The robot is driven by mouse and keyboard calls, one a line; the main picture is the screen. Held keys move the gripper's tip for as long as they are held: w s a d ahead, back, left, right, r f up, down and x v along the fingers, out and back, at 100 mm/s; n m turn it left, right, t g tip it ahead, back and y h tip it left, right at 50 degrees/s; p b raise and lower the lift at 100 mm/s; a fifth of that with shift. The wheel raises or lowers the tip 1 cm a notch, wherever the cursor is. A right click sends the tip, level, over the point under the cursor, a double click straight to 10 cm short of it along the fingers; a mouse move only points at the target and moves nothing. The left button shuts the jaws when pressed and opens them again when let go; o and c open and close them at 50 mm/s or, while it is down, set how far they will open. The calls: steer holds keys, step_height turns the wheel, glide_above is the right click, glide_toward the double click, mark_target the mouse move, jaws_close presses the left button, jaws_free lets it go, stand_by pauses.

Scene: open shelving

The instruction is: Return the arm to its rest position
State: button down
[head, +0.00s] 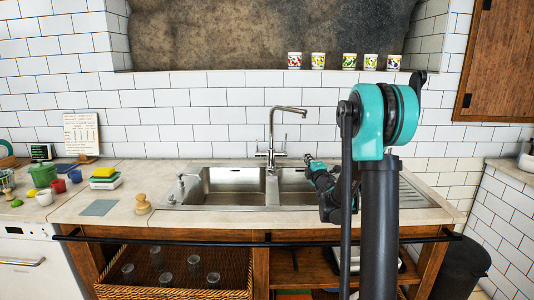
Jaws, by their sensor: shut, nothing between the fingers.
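My arm rises in the right half of the head view, with a large teal and black joint at its top and a dark, thick link below. A smaller teal and black section of my arm shows farther left, in front of the sink (232,202) from this viewpoint. No gripper fingers can be made out. My gripper is not visible, and I cannot tell whether my arm hides it. No held object shows.
The counter (150,190) carries a green container (43,175), a yellow and white sponge stack (104,178) and a wooden knob-shaped item (142,203). A tall faucet (272,135) stands behind the sink. A black rail (230,241) crosses the front; a wicker basket (175,292) holds several glasses below.

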steer(key=s+d+f+m+g+h, duration=0.2)
steer(key=s+d+m+g+h, duration=0.15)
steer(key=s+m, duration=0.35)
steer(key=s+d+f+m+g+h, duration=0.2)
steer(key=s+d+f+m+h, duration=0.15)
steer(key=s+d+m, duration=0.35)
steer(key=s+a+f+m+g+y, duration=0.1)
steer(key=s+f, duration=0.4)
steer(key=s, duration=0.5)
steer(key=s+a+f+m+g+y, duration=0.1)
steer(key=s+a+f+m+g, duration=0.2)
steer(key=s, duration=0.8)
steer(key=s+a+f+m+g+y, duration=0.1)
steer(key=s+a+f+g, duration=0.4)
steer(key=s, duration=0.5)
step_height(320, 180, down, 3)
steer(key=shift+s+r+m+y, duration=0.2)
steer(key=shift+m+y, duration=0.1)
steer(key=shift+m, duration=0.2)
steer(key=shift+g, duration=0.25)
